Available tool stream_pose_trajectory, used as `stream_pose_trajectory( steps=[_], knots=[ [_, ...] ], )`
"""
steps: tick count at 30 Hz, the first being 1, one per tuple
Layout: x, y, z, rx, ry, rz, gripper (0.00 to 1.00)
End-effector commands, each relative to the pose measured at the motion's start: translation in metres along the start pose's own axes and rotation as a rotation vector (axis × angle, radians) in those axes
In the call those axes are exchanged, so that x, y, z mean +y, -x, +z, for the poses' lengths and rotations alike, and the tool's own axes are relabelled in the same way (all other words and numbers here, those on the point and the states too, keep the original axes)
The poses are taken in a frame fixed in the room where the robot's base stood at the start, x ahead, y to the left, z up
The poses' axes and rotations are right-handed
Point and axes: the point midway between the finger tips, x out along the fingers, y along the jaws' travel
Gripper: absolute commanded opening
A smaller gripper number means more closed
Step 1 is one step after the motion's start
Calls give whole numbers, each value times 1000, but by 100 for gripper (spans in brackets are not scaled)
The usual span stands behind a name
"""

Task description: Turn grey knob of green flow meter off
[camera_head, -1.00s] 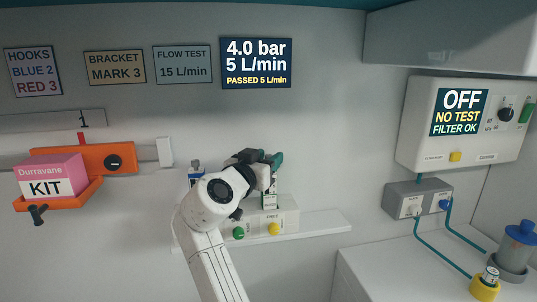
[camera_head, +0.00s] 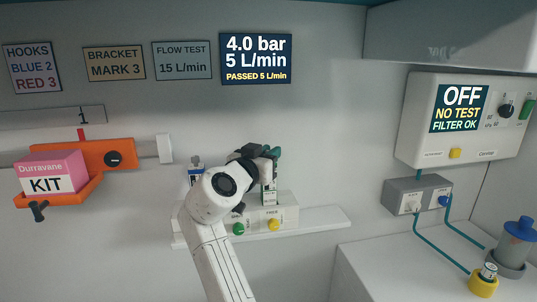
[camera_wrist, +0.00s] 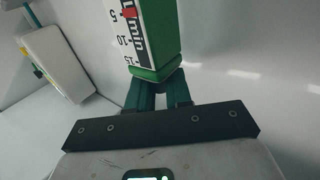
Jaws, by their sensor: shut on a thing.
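The green flow meter (camera_head: 269,191) stands on a white panel on the wall, partly behind my arm. In the wrist view its green-edged body (camera_wrist: 150,45) shows a scale with 5, 10 and 15 and a red marker near 5. My gripper (camera_head: 271,152) is at the flow meter's upper part. In the wrist view the dark green fingers (camera_wrist: 159,88) are close together against the green end of the meter, shut on the grey knob, which they hide. The knob's angle cannot be seen. The wall display (camera_head: 256,58) reads 4.0 bar, 5 L/min.
A second meter with a blue label (camera_head: 195,172) stands just left of my arm. Green (camera_head: 239,229) and yellow (camera_head: 274,225) buttons sit below. An orange bracket (camera_head: 112,155) holds a pink kit box (camera_head: 50,172) at left. A white unit (camera_head: 465,120) showing OFF hangs at right.

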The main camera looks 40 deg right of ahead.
Motion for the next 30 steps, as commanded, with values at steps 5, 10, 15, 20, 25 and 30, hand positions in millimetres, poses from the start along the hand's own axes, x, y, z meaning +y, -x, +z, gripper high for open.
stream_pose_trajectory(
  steps=[5,10,15,20,25,30],
  knots=[
    [0,0,0,0,1,-12,0],
    [0,0,0,1,0,-65,0],
    [1,1,-1,1,-2,-170,0],
    [2,0,-4,1,-1,-309,0],
    [2,0,-6,1,2,-469,0],
    [2,-1,-8,0,2,-612,0]
  ],
)
